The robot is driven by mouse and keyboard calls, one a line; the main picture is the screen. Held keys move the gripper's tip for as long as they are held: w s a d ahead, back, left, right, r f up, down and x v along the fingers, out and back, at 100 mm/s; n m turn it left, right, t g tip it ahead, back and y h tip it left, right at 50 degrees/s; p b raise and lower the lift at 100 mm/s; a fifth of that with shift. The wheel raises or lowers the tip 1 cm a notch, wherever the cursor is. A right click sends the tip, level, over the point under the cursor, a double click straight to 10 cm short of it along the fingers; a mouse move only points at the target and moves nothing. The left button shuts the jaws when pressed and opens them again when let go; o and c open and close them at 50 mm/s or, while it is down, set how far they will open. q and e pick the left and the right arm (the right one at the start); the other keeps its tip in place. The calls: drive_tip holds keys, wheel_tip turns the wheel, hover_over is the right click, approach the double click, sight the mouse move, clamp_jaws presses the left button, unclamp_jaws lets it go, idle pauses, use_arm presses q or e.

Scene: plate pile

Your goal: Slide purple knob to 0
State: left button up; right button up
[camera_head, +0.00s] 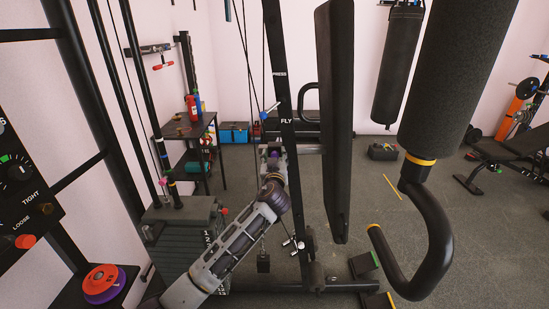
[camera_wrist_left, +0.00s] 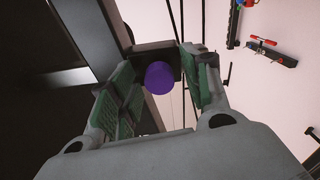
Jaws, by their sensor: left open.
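The purple knob (camera_wrist_left: 159,78) shows in the left wrist view as a round purple end on a dark block. It sits between the two green-padded fingers of my left gripper (camera_wrist_left: 157,64), which is open with gaps beside the knob. I cannot tell how deep the knob lies between the fingers. In the head view my left gripper (camera_head: 273,157) is small, at the end of my grey arm, beside the dark upright of the machine. A small purple patch shows there between the fingers. A 0 mark cannot be made out. My right gripper is not in view.
The dark upright (camera_head: 285,110) carries the words PRESS and FLY. A long black pad (camera_head: 335,120) and a curved black handle (camera_head: 430,250) stand to its right. A weight stack (camera_head: 190,245) is left of my arm. A control panel (camera_head: 22,180) is at the far left.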

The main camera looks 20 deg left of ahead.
use_arm(q)
drive_tip(key=v, duration=1.1)
drive_tip(key=shift+s, duration=0.4)
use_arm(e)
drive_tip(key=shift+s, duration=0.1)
use_arm(q)
drive_tip(key=shift+d, duration=0.1)
